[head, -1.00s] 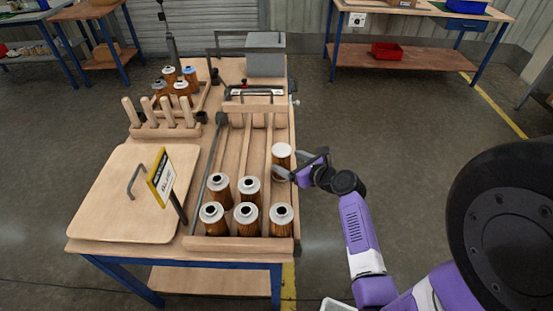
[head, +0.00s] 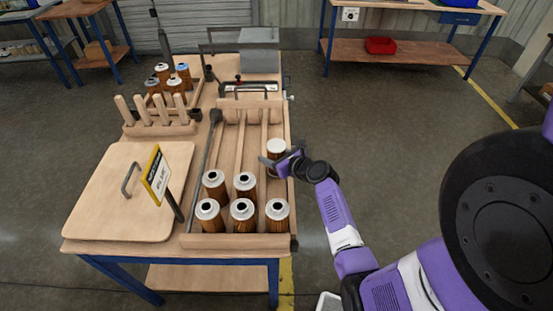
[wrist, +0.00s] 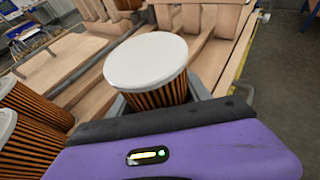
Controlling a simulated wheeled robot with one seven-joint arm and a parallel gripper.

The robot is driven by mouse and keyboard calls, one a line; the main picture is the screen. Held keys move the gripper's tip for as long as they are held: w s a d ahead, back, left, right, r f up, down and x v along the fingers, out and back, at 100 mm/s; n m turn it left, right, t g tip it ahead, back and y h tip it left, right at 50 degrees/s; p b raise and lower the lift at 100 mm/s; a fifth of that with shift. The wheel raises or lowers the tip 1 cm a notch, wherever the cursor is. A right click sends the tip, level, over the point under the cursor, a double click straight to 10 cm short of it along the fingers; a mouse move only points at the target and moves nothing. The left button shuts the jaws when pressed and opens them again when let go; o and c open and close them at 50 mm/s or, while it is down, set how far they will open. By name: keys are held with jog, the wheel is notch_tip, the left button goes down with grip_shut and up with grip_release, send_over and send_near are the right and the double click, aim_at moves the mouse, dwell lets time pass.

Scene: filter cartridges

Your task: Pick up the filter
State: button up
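The filter at my gripper is a brown pleated cylinder with a plain white cap (head: 276,146). It stands upright in the right lane of the wooden rack (head: 236,241), behind the front filters. In the wrist view the filter (wrist: 150,65) is directly in front of my palm. My gripper (head: 271,162) reaches in from the right, low on its body, with a grey finger across its near side. Grey finger parts show close on both sides of it in the wrist view. Whether they press on it cannot be told. Its base is hidden.
Several filters with dark centre holes (head: 241,209) stand at the rack's front. A lidded board (head: 120,205) and yellow sign (head: 157,176) are on the left. A peg rack (head: 160,127) and a group of filters (head: 171,83) are behind. Floor to the right is open.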

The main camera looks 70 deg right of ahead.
jog(key=c, duration=0.9)
jog(key=shift+o, duration=0.2)
jog(key=shift+r, duration=0.15)
notch_tip(320, 180, up, 20)
jog(key=p, duration=0.3)
jog(key=shift+p, duration=0.4)
